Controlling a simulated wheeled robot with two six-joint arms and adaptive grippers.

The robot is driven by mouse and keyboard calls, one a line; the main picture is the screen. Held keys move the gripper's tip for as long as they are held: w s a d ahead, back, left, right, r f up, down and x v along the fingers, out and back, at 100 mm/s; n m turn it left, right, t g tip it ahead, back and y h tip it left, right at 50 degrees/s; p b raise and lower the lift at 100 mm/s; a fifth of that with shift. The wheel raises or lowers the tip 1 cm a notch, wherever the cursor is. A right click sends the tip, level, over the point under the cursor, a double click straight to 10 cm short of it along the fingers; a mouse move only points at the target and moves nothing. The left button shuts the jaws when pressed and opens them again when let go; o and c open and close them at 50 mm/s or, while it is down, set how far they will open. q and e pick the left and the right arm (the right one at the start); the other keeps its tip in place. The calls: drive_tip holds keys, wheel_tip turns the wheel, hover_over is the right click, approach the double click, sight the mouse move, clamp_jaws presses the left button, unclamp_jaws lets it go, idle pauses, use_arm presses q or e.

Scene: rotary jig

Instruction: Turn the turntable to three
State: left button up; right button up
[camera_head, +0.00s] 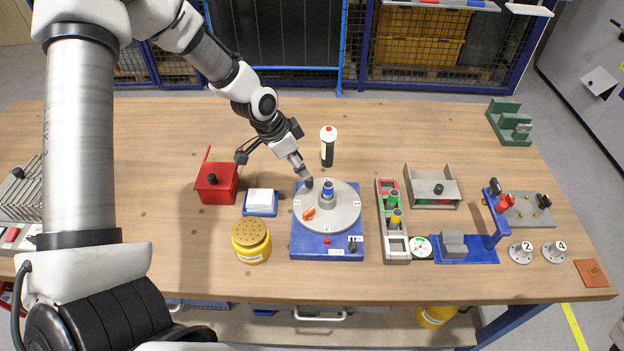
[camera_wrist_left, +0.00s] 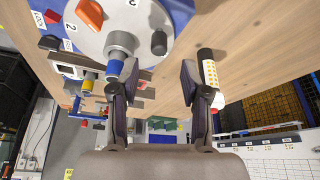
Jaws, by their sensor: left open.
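The turntable is a grey disc (camera_head: 345,218) on a blue base (camera_head: 300,247); it also shows in the wrist view (camera_wrist_left: 150,15). A white "2" label faces the front; other labels sit around the rim, too small to read surely. A dark knob (camera_head: 309,184) stands on the disc's far left part and shows in the wrist view (camera_wrist_left: 158,43). A grey hub with a blue top (camera_head: 327,188) stands near the middle, and an orange piece (camera_head: 309,214) lies front left. My left gripper (camera_head: 271,162) is open and empty, behind and left of the disc, apart from the knob. My right gripper is not in view.
A black bottle with a white and red top (camera_head: 328,148) stands close behind the turntable. A blue tray with white pads (camera_head: 261,203), a red box (camera_head: 217,185) and a yellow jar (camera_head: 251,240) are left. A grey rack (camera_head: 397,248) stands close on the right.

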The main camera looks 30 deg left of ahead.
use_arm(q)
drive_tip(key=b+x, duration=0.4)
drive_tip(key=x, duration=0.2)
drive_tip(key=shift+s+f, duration=0.15)
drive_tip(key=shift+w+f+b, duration=0.2)
drive_tip(key=shift+w+b, duration=0.05)
drive_tip(key=shift+b, duration=0.05)
drive_tip(key=shift+s+r, duration=0.1)
clamp_jaws()
